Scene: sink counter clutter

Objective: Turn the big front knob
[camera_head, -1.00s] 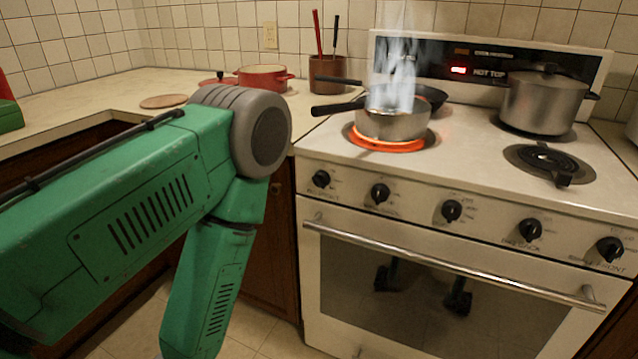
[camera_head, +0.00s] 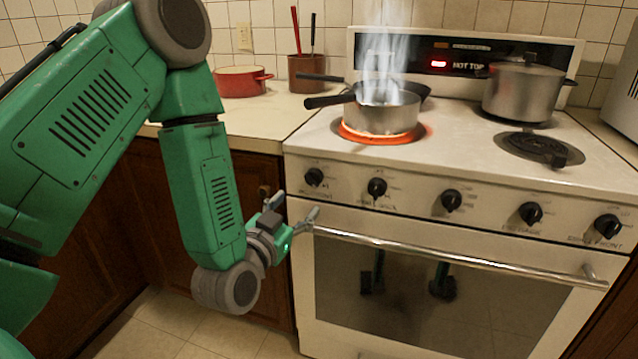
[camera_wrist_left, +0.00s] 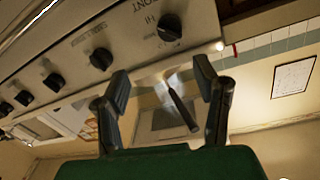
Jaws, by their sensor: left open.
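Several black knobs run along the white stove's front panel: the leftmost knob (camera_head: 314,177), a middle knob (camera_head: 452,201) and the rightmost knob (camera_head: 607,226) among them. Their printed labels are small in the head view. My left gripper (camera_head: 296,206) is open and empty, below and left of the leftmost knob and apart from it. In the left wrist view the open fingers (camera_wrist_left: 162,75) point towards the panel. The nearest knob (camera_wrist_left: 169,27) there lies above the gap between them, beside lettering ending in "RONT". My right gripper is not seen.
The oven door handle (camera_head: 450,252) runs across just below the knobs. A steaming saucepan (camera_head: 387,115) sits on the glowing front-left burner (camera_head: 350,133), its handle pointing left. A lidded pot (camera_head: 523,92) stands at the back right. Wooden cabinets (camera_head: 245,170) are left of the stove.

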